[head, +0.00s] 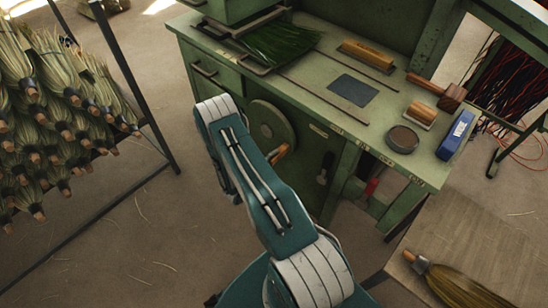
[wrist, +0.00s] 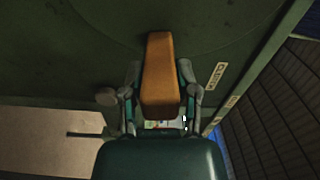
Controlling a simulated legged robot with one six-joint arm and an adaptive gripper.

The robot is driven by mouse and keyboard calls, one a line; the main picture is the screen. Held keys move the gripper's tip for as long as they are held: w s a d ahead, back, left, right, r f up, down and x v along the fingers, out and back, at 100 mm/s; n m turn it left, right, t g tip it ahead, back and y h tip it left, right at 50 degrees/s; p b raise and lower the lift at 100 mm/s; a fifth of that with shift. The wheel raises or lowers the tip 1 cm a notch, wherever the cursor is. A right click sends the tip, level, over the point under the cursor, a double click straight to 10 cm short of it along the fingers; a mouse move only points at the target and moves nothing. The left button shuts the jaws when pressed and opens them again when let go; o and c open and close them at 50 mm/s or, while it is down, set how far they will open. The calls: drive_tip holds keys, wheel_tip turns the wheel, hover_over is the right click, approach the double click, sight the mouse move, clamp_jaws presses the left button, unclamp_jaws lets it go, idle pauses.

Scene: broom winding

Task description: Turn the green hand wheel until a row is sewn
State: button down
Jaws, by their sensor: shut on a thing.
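The green hand wheel (head: 268,125) stands upright on the front of the green bench, partly hidden behind my arm in the head view. Its orange-brown crank handle (head: 279,154) sticks out at the wheel's lower right. In the wrist view the tapered handle (wrist: 159,72) lies lengthwise between the fingers of my gripper (wrist: 160,85), which is shut on it. The wheel face (wrist: 220,25) fills the top behind it. My gripper is mostly hidden by my own arm in the head view. A bundle of green bristles (head: 279,43) lies in the frame on the bench top.
The bench top (head: 318,100) holds a wooden block (head: 367,55), a mallet (head: 437,88), a round tin (head: 402,139) and a blue box (head: 456,135). A broom rack (head: 60,120) stands left, with clear floor between. A broom (head: 455,284) lies on a board at lower right.

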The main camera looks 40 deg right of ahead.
drive_tip(key=shift+w, duration=0.2)
drive_tip(key=shift+c, duration=1.8)
unclamp_jaws()
drive_tip(key=s+a, duration=0.1)
drive_tip(key=a, duration=1.1)
